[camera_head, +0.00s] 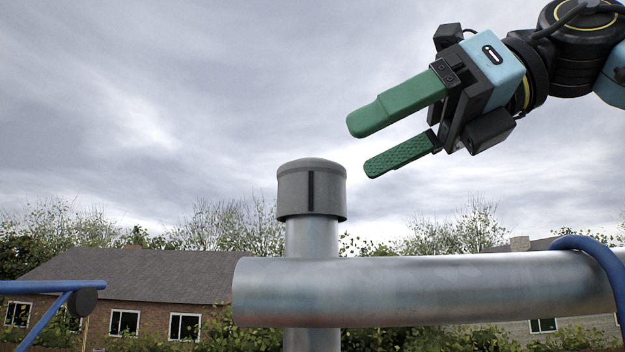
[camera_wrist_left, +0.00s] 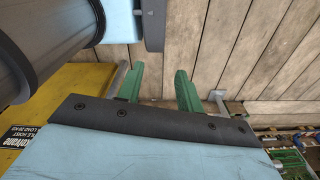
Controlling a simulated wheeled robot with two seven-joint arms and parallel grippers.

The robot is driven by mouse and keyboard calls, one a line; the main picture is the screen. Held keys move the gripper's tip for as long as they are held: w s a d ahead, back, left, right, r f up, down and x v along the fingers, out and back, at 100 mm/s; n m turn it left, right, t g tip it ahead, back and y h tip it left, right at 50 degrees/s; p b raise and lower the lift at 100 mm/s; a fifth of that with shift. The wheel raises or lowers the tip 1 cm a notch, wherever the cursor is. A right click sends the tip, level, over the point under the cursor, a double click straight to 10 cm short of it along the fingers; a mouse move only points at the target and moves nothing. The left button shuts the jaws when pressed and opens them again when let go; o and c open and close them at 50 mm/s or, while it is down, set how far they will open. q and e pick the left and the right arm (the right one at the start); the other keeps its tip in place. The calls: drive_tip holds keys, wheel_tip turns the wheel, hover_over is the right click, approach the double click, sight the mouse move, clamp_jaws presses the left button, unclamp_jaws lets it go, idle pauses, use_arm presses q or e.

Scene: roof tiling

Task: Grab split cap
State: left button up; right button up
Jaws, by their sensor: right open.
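The split cap (camera_head: 296,190) is grey and domed, with a dark vertical slot in its side. It sits upright on top of a vertical metal pipe (camera_head: 312,237), in the middle of the head view. My right gripper (camera_head: 359,148) comes in from the upper right with green fingers apart and nothing between them. Its fingertips are above and to the right of the cap and appear apart from it. My left gripper (camera_wrist_left: 159,72) shows only in the left wrist view, with its green fingers apart over wooden planks and nothing seen between them.
A thick horizontal metal pipe (camera_head: 420,290) crosses in front of the vertical pipe. A blue curved tube (camera_head: 598,258) loops over its right end. Blue bars (camera_head: 50,287) stand at lower left. The left wrist view shows wooden planks (camera_wrist_left: 240,50) and a yellow labelled surface (camera_wrist_left: 60,90).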

sight(340, 164)
drive_tip(key=x, duration=0.3)
drive_tip(key=shift+a, duration=0.1)
drive_tip(key=shift+w+a+f, duration=0.1)
drive_tip(key=shift+w+a, duration=0.15)
drive_tip(key=shift+w+a+f+p, duration=0.2)
drive_tip(key=shift+a+p, duration=0.25)
drive_tip(key=shift+p, duration=0.15)
drive_tip(key=x, duration=0.2)
drive_tip(key=p+x, duration=0.1)
drive_tip(key=shift+w+a+p, duration=0.3)
drive_tip(key=shift+w+a+f, duration=0.15)
drive_tip(key=shift+a+f, duration=0.05)
drive_tip(key=shift+a, duration=0.05)
use_arm(q)
drive_tip(key=r, duration=0.1)
drive_tip(key=w+r, duration=0.1)
drive_tip(key=r, duration=0.1)
drive_tip(key=shift+w, duration=0.25)
drive_tip(key=shift+s, duration=0.1)
use_arm(e)
drive_tip(key=shift+d, duration=0.1)
drive_tip(key=shift+c, duration=0.2)
drive_tip(key=c, duration=1)
